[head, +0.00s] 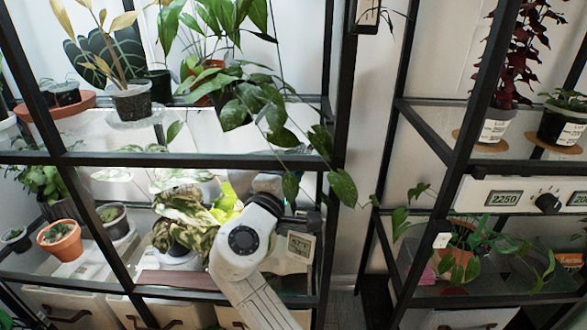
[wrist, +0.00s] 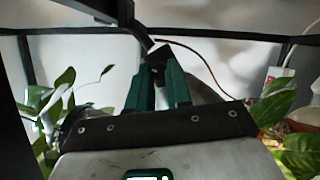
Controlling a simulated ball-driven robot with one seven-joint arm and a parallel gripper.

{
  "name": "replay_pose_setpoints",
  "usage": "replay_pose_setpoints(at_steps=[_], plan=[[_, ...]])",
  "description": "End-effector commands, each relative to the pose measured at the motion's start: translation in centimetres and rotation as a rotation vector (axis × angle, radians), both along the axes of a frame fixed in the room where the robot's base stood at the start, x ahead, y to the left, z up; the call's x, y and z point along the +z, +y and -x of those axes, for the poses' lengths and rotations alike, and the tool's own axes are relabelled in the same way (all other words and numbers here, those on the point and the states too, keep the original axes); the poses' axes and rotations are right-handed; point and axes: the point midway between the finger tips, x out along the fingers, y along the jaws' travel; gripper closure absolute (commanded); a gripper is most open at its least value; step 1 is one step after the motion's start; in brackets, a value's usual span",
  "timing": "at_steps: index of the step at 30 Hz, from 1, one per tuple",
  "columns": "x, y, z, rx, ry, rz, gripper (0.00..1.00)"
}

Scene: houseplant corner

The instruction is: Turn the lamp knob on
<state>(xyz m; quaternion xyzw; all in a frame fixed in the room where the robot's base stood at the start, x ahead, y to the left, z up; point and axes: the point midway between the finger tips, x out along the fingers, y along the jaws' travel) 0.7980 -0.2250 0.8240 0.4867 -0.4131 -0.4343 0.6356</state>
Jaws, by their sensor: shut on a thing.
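My gripper (wrist: 162,78) shows in the wrist view with its two green fingers nearly together, shut on a small dark block-like knob (wrist: 157,52). The knob sits tilted between the fingertips, just below a dark shelf bar. Its marks cannot be seen, so I cannot tell its setting. In the head view my white arm reaches into the lower bay of the left shelf, and its rounded joint hides the fingers and the held knob. Another black knob (head: 547,202) is on the white panel (head: 475,192) at the right, beside a display reading 2250, well apart from my arm.
A variegated plant (head: 183,222) stands close left of my arm, and a small display (head: 300,246) close right. A black shelf post (head: 328,240) rises beside it. A thin reddish wire (wrist: 205,62) and leaves lie near my fingers.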

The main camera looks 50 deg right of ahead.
Motion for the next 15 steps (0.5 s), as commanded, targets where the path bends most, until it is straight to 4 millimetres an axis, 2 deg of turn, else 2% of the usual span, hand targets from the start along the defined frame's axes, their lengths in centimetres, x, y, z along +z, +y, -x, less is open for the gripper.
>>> replay_pose_setpoints(at_steps=[7, 15], plan=[[0.42, 0.13, -0.09, 0.003, -0.135, -0.102, 1.00], [0.44, 0.12, -0.07, 0.003, -0.213, -0.162, 1.00]])
